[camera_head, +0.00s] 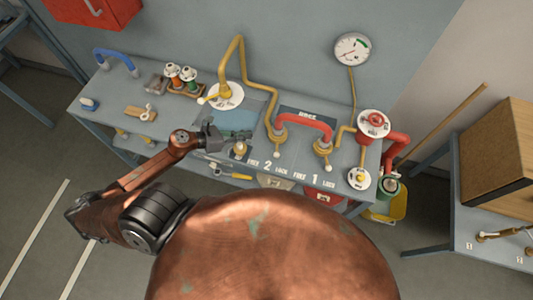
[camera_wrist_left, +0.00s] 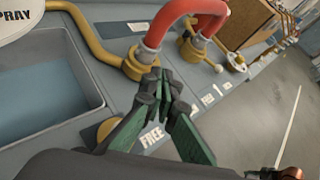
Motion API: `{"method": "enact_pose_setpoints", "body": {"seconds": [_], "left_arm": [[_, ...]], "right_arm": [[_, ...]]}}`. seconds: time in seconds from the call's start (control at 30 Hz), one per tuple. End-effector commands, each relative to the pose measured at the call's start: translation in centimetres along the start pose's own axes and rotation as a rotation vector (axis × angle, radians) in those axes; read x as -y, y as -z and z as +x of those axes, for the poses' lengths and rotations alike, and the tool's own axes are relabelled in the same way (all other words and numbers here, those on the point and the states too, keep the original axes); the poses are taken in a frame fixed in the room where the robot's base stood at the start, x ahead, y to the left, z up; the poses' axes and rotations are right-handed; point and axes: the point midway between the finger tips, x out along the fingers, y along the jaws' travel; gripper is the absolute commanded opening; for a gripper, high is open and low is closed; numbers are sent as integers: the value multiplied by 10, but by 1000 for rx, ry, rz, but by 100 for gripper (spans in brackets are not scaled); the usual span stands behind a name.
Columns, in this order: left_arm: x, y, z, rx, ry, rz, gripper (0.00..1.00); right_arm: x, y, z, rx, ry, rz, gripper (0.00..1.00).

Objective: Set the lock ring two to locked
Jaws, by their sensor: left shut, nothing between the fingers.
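Lock ring two (camera_head: 278,137) is a brass-yellow collar at the left foot of the red hose (camera_head: 305,121), behind the bench label "FREE 2 LOCK" (camera_head: 267,165). In the left wrist view, the ring (camera_wrist_left: 138,66) is just beyond my fingertips. Whether they touch it, and how the ring is turned, I cannot tell. My left gripper (camera_head: 213,138) is shut and empty, left of the ring in the head view. It shows close up in the left wrist view (camera_wrist_left: 166,88), partly covering the lettering.
Lock ring one (camera_head: 323,148) stands at the hose's right foot. A brass knob (camera_head: 239,149) is near the bench front, and a red valve wheel (camera_head: 373,122) stands at the right end. A sunken basin (camera_wrist_left: 45,95) lies left.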

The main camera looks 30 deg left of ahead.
Motion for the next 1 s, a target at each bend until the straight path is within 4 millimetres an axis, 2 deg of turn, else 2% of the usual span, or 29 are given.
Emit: {"method": "enact_pose_setpoints", "body": {"seconds": [0.03, 0.1, 0.2, 0.37, 0.47, 0.87, 1.0], "left_arm": [[3, 16, -5, -72, 52, 101, 0], [8, 36, -13, -150, 117, 210, 0], [11, 55, -22, -221, 181, 304, 0], [14, 65, -20, -254, 216, 349, 0], [17, 68, -8, -252, 216, 347, 0], [31, 88, 68, -250, 215, 344, 0], [38, 84, 88, -249, 215, 344, 0]], "right_arm": [[0, 0, -1, 0, 0, 0, 43], [-1, 0, -1, 0, -1, 0, 43], [-1, 0, -2, 0, -1, 0, 43], [-1, 0, -4, 0, -1, 0, 43], [-1, 1, -7, -1, -1, 0, 43], [-2, 4, -27, -2, -2, 0, 43], [-3, 5, -37, -2, -2, 0, 43]]}}
